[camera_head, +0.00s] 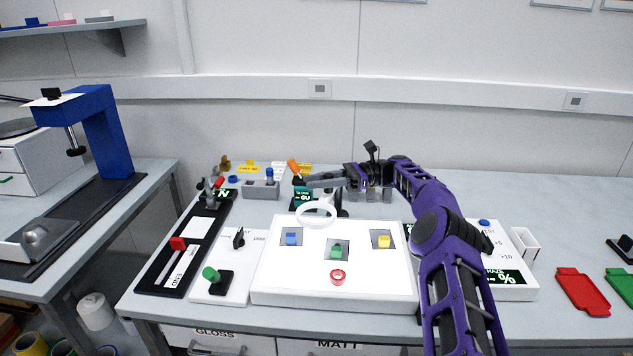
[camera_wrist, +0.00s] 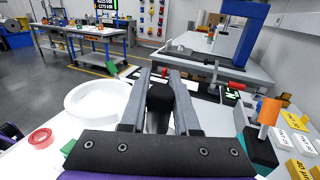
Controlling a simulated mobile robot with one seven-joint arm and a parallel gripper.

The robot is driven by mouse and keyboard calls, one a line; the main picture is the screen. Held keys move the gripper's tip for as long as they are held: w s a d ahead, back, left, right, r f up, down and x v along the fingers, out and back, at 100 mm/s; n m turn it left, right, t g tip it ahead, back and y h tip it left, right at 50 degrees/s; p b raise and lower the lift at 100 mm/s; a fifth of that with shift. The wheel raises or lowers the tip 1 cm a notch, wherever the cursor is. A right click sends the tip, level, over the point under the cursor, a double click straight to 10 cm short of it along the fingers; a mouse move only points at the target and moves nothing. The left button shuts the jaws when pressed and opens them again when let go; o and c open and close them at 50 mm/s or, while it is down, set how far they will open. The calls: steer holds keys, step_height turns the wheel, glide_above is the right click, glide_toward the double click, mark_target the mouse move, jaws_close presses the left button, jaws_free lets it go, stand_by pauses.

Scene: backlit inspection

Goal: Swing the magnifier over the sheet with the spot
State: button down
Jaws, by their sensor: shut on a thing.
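The magnifier is a white ring (camera_head: 316,213) above the back edge of the lit white panel (camera_head: 265,285). In the wrist view the ring (camera_wrist: 70,100) is just left of my fingers. My gripper (camera_head: 325,181) reaches in from the right, behind the panel. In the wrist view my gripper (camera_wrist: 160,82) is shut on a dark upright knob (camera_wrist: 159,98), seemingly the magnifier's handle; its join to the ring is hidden. Three grey sheets lie on the panel, bearing a blue piece (camera_head: 291,238), a green piece (camera_head: 336,251) and a yellow piece (camera_head: 384,241). I cannot make out a spot.
A red ring (camera_head: 337,277) lies at the panel's front. An orange-handled tool (camera_head: 293,168) stands close behind my fingers. A black slider board (camera_head: 185,262) and a white switch board (camera_head: 225,286) are at left. A red tray (camera_head: 582,291) lies at right.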

steer(key=c, duration=0.7)
jaws_free()
steer(key=shift+o, duration=0.2)
step_height(320, 180, up, 10)
steer(key=p, duration=0.1)
